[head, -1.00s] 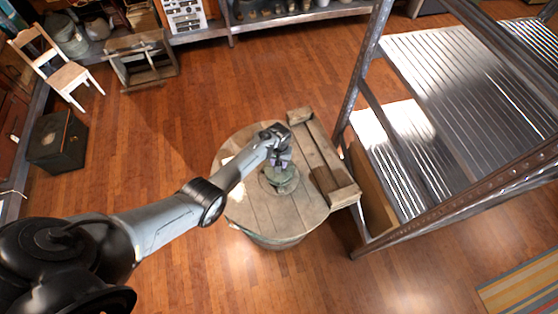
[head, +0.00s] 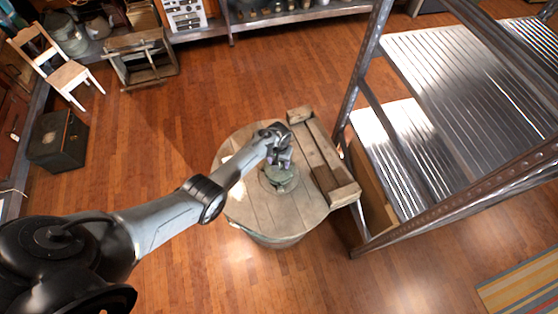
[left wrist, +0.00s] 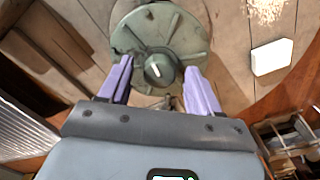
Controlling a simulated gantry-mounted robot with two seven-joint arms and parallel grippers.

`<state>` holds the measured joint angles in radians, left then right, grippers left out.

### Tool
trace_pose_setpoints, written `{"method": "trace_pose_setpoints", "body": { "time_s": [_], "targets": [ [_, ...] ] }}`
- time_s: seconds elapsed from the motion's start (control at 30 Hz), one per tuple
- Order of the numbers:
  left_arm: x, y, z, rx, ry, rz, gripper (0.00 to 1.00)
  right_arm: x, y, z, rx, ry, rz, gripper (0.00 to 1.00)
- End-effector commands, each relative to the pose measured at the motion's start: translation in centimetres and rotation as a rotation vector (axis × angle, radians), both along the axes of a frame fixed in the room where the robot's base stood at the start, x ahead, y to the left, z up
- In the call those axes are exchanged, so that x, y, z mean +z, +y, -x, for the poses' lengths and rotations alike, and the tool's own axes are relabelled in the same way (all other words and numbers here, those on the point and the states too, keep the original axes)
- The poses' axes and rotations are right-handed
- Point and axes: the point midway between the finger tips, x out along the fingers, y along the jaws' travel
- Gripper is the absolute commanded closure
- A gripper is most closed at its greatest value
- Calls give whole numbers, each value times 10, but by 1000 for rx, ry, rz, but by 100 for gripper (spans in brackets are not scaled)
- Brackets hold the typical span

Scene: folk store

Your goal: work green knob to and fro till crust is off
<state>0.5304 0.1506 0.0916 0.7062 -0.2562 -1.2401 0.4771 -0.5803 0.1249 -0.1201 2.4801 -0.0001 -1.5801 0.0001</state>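A green round fixture (head: 281,181) sits on the round wooden table top. In the left wrist view its green knob (left wrist: 159,70) stands at the centre of a wider green body (left wrist: 185,38), with a short white mark on top. My left gripper (left wrist: 158,76) is open, its two lilac fingers on either side of the knob with a small gap on each side. In the head view the left gripper (head: 281,162) is right over the fixture and hides part of it. I cannot make out crust on the knob. My right gripper is not in view.
A wooden crate-like rack (head: 322,160) lies on the table's right side. A white block (left wrist: 271,57) and pale crumbs (left wrist: 264,10) lie on the table (head: 255,205). A metal shelf frame (head: 365,95) stands to the right.

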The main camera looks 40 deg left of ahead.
Motion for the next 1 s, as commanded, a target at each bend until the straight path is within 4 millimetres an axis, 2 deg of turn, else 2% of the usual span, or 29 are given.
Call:
{"method": "trace_pose_setpoints", "body": {
  "time_s": [0.17, 0.33, 0.8, 1.0],
  "targets": [
    [1, 0, 0, 0, 0, 0, 37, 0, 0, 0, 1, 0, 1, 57],
    [13, 0, -1, 0, -1, 1, 37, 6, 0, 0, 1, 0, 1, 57],
    [87, -1, 0, 0, -4, 1, 37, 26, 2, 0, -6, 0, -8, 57],
    [104, 0, 0, 0, -1, 1, 37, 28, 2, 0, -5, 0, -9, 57]
  ]
}}
